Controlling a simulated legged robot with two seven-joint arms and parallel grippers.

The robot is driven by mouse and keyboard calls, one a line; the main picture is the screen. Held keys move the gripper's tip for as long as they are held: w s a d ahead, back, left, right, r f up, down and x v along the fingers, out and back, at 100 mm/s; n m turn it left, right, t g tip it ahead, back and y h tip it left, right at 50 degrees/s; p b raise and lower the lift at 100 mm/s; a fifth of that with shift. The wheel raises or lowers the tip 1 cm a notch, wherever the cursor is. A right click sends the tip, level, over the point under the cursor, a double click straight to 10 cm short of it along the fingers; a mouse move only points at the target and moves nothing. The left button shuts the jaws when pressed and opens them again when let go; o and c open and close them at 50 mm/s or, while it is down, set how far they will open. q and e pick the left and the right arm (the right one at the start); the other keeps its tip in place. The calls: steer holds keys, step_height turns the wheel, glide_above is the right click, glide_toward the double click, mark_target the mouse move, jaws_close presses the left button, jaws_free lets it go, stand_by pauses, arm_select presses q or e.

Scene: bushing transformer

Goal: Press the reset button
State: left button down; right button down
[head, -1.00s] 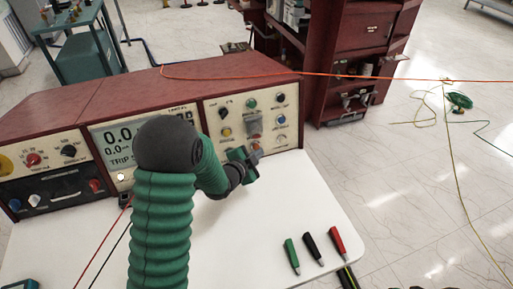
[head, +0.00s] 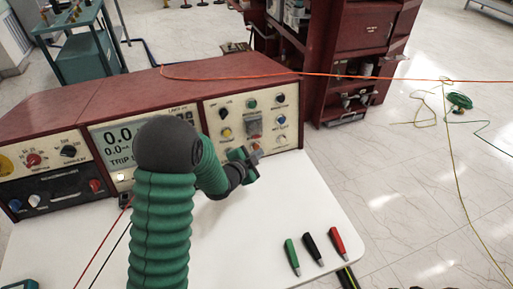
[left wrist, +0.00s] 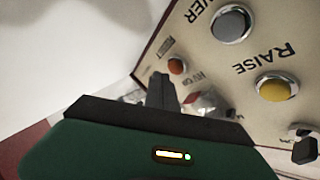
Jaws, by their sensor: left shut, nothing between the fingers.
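The control panel (head: 225,108) is cream-coloured and set in a dark red console. A small orange-red button (head: 256,146) sits at the panel's lower edge. It also shows in the left wrist view (left wrist: 177,66) with a small label beside it that looks like RESET. My left gripper (head: 248,163) is shut and empty, just in front of the panel's lower part, close to this button. In the left wrist view its dark fingers (left wrist: 161,90) point toward the panel beside the button. I cannot tell whether they touch it.
A grey button (left wrist: 231,23), a yellow button (left wrist: 275,88) and a covered red button (left wrist: 199,97) are close by. Green, black and red probes (head: 312,248) lie on the white table (head: 250,235). An orange cable (head: 350,76) crosses over the console.

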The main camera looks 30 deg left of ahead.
arm_select(q)
steer(key=shift+w+a, duration=0.1)
steer(key=shift+a, duration=0.05)
stand_by(0.7)
steer(key=shift+w+a, duration=0.15)
steer(key=shift+a, duration=0.05)
steer(key=shift+w+a+f, duration=0.1)
steer(key=shift+w+a, duration=0.15)
steer(key=shift+a, duration=0.05)
stand_by(0.7)
stand_by(0.4)
steer(key=shift+s+d+r, duration=0.2)
steer(key=shift+s+d, duration=0.35)
steer(key=shift+d, duration=0.1)
steer(key=shift+s+d+r, duration=0.3)
steer(key=shift+s+d, duration=0.55)
steer(key=shift+d, duration=0.1)
steer(key=shift+s+d+r, duration=0.3)
steer(key=shift+s+d, duration=0.5)
steer(key=shift+d, duration=0.1)
